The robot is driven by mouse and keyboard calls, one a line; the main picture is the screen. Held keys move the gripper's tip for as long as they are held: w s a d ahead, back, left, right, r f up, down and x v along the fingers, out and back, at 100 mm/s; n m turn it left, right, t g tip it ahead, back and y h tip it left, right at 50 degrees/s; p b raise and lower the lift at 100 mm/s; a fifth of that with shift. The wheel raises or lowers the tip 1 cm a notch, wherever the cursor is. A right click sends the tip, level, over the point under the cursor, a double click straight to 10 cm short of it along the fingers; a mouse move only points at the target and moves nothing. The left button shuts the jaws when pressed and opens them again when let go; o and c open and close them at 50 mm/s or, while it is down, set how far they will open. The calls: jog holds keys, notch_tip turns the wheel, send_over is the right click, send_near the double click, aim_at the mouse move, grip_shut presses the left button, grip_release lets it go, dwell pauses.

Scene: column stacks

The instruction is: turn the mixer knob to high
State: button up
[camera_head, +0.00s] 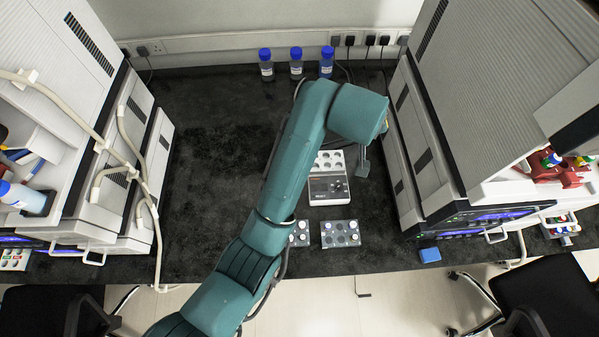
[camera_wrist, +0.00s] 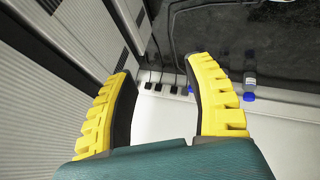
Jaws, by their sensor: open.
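The mixer (camera_head: 328,191) is a small white and grey box on the dark bench, right of my arm in the head view. A dark round knob (camera_head: 338,185) shows on its top; its setting is too small to read. A plate with round wells (camera_head: 330,160) sits at its far end, partly hidden by my arm. My gripper (camera_wrist: 162,68) is open and empty, with yellow ribbed fingers apart in the wrist view. In the head view it is mostly hidden by the wrist, up and right of the mixer. The mixer and knob do not show in the wrist view.
Instrument stacks stand left (camera_head: 140,150) and right (camera_head: 405,140); the right one is close to my wrist. Three blue-capped bottles (camera_head: 296,66) stand by the back wall. Vial trays (camera_head: 341,234) lie in front of the mixer. The bench left of my arm is clear.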

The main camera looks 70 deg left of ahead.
jog(key=s+a+f+n+g+h+b, duration=0.2)
jog(key=s+a+f+n+g+b, duration=0.15)
jog(key=s+f, duration=0.55)
jog(key=s+a+f+n+g+h+b, duration=0.2)
jog(key=s+a+f+n+b, duration=0.15)
jog(key=s+f, duration=0.55)
jog(key=f+b, duration=0.1)
jog(key=f, duration=0.4)
jog(key=w+f+b, duration=0.1)
jog(key=f, duration=0.5)
jog(key=w+f+b, duration=0.1)
jog(key=f, duration=0.5)
jog(key=shift+a+f, duration=0.15)
jog(key=shift+a, duration=0.25)
grip_shut()
